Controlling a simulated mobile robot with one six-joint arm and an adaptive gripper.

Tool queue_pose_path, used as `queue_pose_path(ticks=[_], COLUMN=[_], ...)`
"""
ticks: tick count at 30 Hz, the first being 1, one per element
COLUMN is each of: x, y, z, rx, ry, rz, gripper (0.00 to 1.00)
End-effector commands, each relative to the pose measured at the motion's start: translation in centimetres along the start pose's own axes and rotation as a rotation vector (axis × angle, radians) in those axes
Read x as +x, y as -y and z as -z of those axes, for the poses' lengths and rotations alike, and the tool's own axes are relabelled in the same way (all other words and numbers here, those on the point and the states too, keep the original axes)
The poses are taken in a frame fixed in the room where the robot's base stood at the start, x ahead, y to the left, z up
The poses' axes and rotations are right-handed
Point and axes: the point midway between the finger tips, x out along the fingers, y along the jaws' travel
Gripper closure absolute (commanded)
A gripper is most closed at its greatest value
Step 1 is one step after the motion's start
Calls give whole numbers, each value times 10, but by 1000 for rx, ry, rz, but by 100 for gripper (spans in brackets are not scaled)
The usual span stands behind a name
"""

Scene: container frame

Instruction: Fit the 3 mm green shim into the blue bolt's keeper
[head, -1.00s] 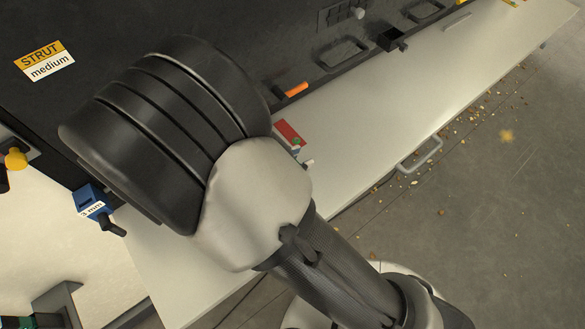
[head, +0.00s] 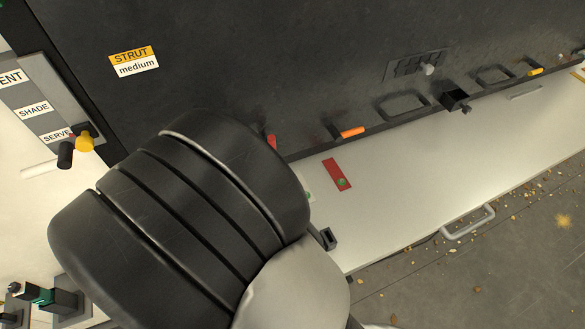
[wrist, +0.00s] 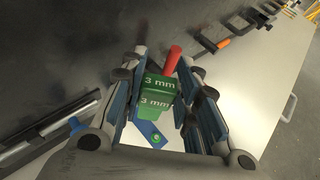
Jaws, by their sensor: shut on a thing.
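The green shim (wrist: 154,88), a block marked "3 mm" on two faces, is between the fingers of my gripper (wrist: 163,83) in the wrist view. My gripper is shut on it. Below the shim in that view lies a blue plate (wrist: 146,131) with a green dot. A blue knob-like part (wrist: 75,125) shows to the left of the fingers; I cannot tell whether it belongs to the blue bolt. The keeper cannot be made out. In the head view my arm hides the gripper, the shim and the blue parts.
A red handle (wrist: 172,60) stands just beyond the shim. An orange handle (head: 352,132) sits on the dark panel's lower edge (head: 400,117). A red plate (head: 337,175) with a green dot lies on the pale bench (head: 440,165). The bench to the right is mostly clear.

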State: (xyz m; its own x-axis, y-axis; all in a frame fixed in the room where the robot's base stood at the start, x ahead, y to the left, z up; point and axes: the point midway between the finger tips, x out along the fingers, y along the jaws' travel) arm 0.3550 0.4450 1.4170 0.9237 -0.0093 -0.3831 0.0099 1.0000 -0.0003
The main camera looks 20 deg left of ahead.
Motion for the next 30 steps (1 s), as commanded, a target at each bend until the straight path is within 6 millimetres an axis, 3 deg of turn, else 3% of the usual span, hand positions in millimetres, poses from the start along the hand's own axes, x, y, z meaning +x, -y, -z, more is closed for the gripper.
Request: queue_pose_path(ticks=[1, 6, 15, 21, 30], x=[-9, -39, -99, -136, -163], y=[-24, -89, -172, -209, -232], z=[2, 5, 10, 13, 16], rx=[-25, -105, -219, -278, -317], ry=[1, 1, 1, 1, 1], rz=[-66, -260, -531, -669, -761], gripper=[88, 88, 88, 88, 88])
